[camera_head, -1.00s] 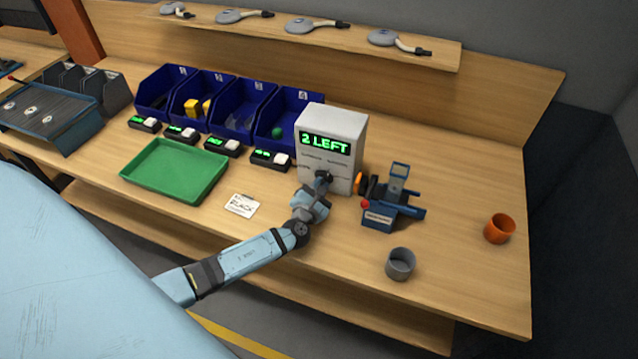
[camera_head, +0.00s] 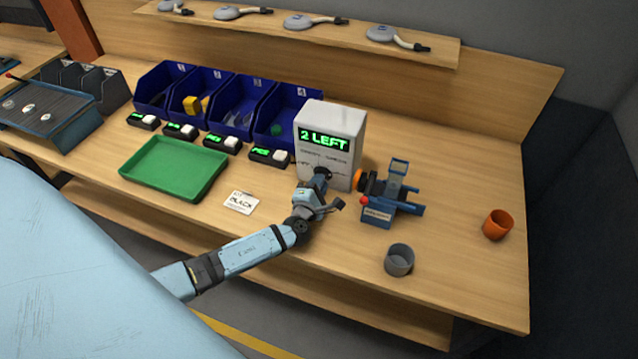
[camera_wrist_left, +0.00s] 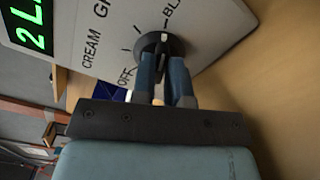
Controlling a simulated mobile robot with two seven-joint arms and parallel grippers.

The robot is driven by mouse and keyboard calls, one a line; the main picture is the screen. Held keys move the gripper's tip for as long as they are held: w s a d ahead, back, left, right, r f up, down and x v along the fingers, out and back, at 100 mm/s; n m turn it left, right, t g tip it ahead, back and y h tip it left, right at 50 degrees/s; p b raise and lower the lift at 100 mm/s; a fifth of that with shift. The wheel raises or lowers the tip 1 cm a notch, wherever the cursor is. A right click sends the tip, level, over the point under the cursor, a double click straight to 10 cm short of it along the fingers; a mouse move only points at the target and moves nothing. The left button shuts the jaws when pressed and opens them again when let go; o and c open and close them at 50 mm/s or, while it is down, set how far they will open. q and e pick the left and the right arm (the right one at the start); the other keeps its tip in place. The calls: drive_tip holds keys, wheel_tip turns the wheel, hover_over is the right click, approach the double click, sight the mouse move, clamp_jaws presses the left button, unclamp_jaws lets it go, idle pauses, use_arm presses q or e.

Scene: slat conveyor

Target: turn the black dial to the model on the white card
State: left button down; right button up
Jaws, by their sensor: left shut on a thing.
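The black dial (camera_wrist_left: 158,44) is on the front of a white box (camera_head: 342,130) whose green display reads "2 LEFT". In the left wrist view, the labels CREAM, OFF and the partly cut GR and BL stand around the dial. The fingers of my left gripper (camera_wrist_left: 165,72) are shut on the dial; the gripper also shows in the head view (camera_head: 320,180), hiding much of the dial. The white card (camera_head: 241,203) lies on the bench left of my gripper and reads "BLACK". My right gripper is not in view.
A green tray (camera_head: 173,195) lies on the left, before several blue bins (camera_head: 158,97) with small displays. A blue fixture (camera_head: 382,212) stands close right of the box. A grey cup (camera_head: 399,261) and an orange cup (camera_head: 497,225) stand farther right.

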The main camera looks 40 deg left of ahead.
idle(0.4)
use_arm(q)
drive_tip(key=c, duration=1.1)
unclamp_jaws()
drive_tip(key=shift+c, duration=0.2)
drive_tip(key=shift+s, duration=0.1)
drive_tip(key=b+v, duration=0.2)
drive_tip(key=v, duration=1.1)
drive_tip(key=shift+f, duration=0.1)
drive_tip(key=shift+s, duration=0.35)
